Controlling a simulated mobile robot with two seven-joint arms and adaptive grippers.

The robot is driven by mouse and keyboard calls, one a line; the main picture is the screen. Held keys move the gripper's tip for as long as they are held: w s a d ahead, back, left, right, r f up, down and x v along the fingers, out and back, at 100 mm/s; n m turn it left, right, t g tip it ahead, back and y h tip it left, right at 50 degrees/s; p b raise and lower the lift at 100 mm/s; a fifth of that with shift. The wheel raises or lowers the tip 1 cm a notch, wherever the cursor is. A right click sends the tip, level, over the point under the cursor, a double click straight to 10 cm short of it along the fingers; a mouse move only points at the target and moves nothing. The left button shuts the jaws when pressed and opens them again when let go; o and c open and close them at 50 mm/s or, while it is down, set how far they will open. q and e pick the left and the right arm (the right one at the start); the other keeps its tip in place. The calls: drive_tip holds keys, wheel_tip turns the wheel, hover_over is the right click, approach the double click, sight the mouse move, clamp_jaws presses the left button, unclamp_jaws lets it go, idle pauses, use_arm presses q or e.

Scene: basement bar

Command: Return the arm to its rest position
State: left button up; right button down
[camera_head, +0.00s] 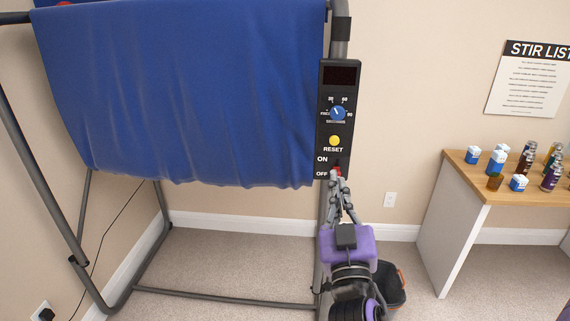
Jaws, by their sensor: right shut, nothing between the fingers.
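My right gripper (337,177) reaches up from the bottom of the head view. It is shut and holds nothing. Its fingertips are at the lower end of a black control panel (327,170), by a red switch (338,169) beside the ON and OFF labels. I cannot tell whether they touch the switch, which is partly hidden. The panel also bears a yellow RESET button (334,141), a blue dial (338,113) and a dark display (342,76). My left gripper is not in view.
A grey metal frame (217,299) carries a blue cloth (200,95) at the left. A black bin (392,288) stands behind my right arm. A wooden table (462,172) at the right holds several bottles and small boxes. Carpet between bin and table is clear.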

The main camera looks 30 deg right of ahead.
drive_tip(key=s+a+f+n+g+y+p, duration=0.2)
drive_tip(key=a+f+y, duration=0.25)
drive_tip(key=f, duration=0.75)
drive_tip(key=s+a+f+n+g+y+p, duration=0.1)
drive_tip(key=s+a+f+g+y+p, duration=0.3)
drive_tip(key=f, duration=0.8)
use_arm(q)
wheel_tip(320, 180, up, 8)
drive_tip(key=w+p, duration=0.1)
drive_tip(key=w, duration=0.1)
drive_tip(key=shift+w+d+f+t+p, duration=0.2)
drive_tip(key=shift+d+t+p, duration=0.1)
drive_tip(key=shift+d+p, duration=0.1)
use_arm(e)
drive_tip(key=s+a+f+g+y, duration=0.1)
drive_tip(key=s+a+f+g, duration=0.1)
drive_tip(key=s+f, duration=0.5)
drive_tip(key=s+a+f+g, duration=0.2)
drive_tip(key=s+f, duration=0.6)
drive_tip(key=s, duration=0.8)
drive_tip(key=shift+s+a+g+y, duration=0.2)
drive_tip(key=shift+a+g+y, duration=0.1)
drive_tip(key=shift+g+y, duration=0.1)
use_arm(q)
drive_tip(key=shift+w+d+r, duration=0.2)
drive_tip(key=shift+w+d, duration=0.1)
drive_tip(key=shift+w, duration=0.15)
